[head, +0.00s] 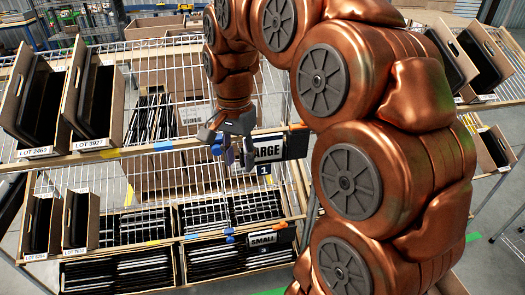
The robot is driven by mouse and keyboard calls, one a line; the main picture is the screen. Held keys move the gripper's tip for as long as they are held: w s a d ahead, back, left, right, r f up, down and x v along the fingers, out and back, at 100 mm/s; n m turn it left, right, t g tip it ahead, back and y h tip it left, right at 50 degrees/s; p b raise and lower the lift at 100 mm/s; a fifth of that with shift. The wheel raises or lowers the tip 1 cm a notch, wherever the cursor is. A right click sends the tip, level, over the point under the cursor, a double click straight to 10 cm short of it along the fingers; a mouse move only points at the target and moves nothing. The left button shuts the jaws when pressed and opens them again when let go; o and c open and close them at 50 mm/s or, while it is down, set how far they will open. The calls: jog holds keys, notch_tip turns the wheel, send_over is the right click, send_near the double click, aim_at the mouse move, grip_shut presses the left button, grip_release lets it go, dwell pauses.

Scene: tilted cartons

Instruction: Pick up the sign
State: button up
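A dark sign with a white label reading "ARGE" (268,149), its first letter hidden, is on the front of the upper shelf. A second dark sign reading "SMALL" (266,239) is on the lower shelf's front edge. My gripper (230,150) is just left of the upper sign and overlaps its left end in the picture. Its grey fingers look spread apart, with nothing clearly held between them. I cannot tell whether a finger touches the sign.
Bins of dark items (131,263) fill the lower shelf. More cartons (484,58) stand at right. Wire mesh (180,75) backs the rack.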

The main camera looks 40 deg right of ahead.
jog(key=w+d+r+m, duration=0.1)
jog(key=w+d+m, duration=0.5)
jog(key=d, duration=0.1)
jog(key=m+b, duration=0.1)
jog(key=m, duration=0.4)
send_over(263, 139)
jog(key=shift+w+r+t, duration=0.2)
jog(key=shift+w+t, duration=0.05)
jog(key=shift+t, duration=0.05)
jog(key=shift+d+f+p, duration=0.15)
jog(key=shift+f+p, duration=1.5)
jog(key=shift+f, duration=2.25)
grip_shut()
